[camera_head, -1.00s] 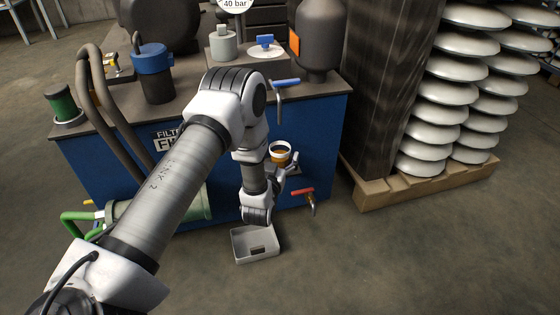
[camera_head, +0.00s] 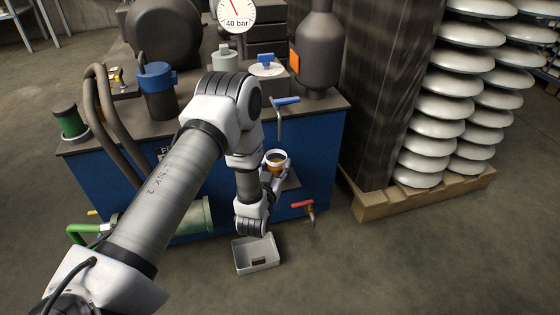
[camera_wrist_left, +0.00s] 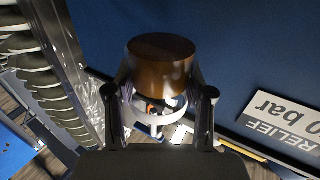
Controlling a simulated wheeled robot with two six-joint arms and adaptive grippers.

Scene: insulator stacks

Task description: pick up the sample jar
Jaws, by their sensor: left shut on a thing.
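The sample jar (camera_head: 276,160) is a small open jar with a white rim and amber-brown contents, at the front of the blue filter machine. My left gripper (camera_head: 272,176) is around it, below its rim. In the left wrist view the jar (camera_wrist_left: 160,62) shows a brown body and a pale ring, and it sits between the two dark fingers of my left gripper (camera_wrist_left: 160,108). The fingers touch or nearly hide its sides. Whether the jar is clear of the small ledge (camera_head: 291,181) behind it is hard to tell. My right gripper is in neither view.
The blue machine (camera_head: 325,150) stands right behind the jar. A blue-handled tap (camera_head: 286,101) is above it and a red-handled valve (camera_head: 303,205) to its lower right. A light grey tray (camera_head: 257,254) is on the floor below. A pallet (camera_head: 420,196) of insulator stacks stands right.

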